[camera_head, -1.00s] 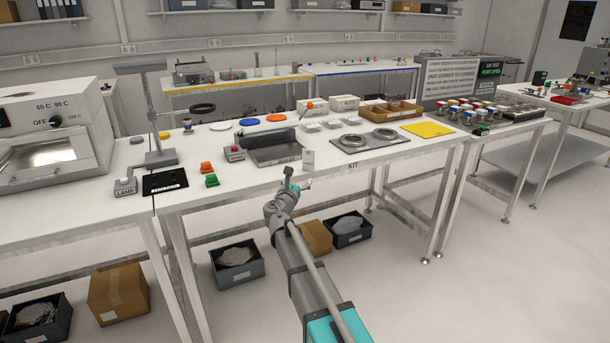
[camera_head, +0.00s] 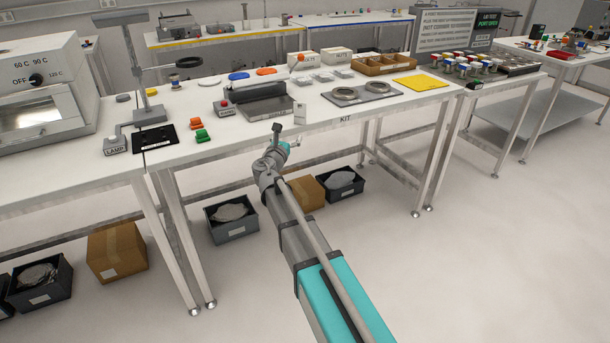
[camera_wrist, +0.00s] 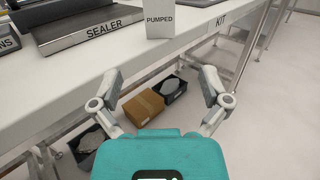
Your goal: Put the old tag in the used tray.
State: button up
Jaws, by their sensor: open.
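My gripper (camera_head: 287,144) is at the front edge of the long white bench, beside and in front of the sealer (camera_head: 263,108). In the wrist view my gripper (camera_wrist: 161,82) has its two fingers spread wide, with nothing between them. A small white upright block or card lettered PUMPED (camera_wrist: 172,20) stands near the bench edge, beyond the fingers and apart from them. It also shows in the head view (camera_head: 300,113). I cannot tell which thing is the old tag, and no tray readable as the used tray shows.
The bench edge (camera_wrist: 60,98) lies close ahead. A grey plate with two metal rings (camera_head: 360,95), a wooden divided tray (camera_head: 383,66) and a yellow mat (camera_head: 420,82) lie to the right. Bins and a carton (camera_head: 305,193) sit below. The floor at right is clear.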

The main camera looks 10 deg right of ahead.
jog(key=shift+d, duration=0.1)
jog(key=s+d+f+m+g, duration=0.9)
jog(key=s+d+f+m, duration=0.2)
jog(key=s+m, duration=0.45)
jog(key=s+a+f+m+g+y, duration=0.2)
jog(key=s+f+m+g+y, duration=0.2)
jog(key=s+m, duration=0.3)
jog(key=s+a+f+m+g+y, duration=0.3)
jog(key=s+m, duration=0.5)
jog(key=s, duration=0.4)
jog(key=shift+s+f+g+y, duration=0.25)
jog(key=shift+f+g+y, duration=0.15)
jog(key=shift+f+y, duration=0.5)
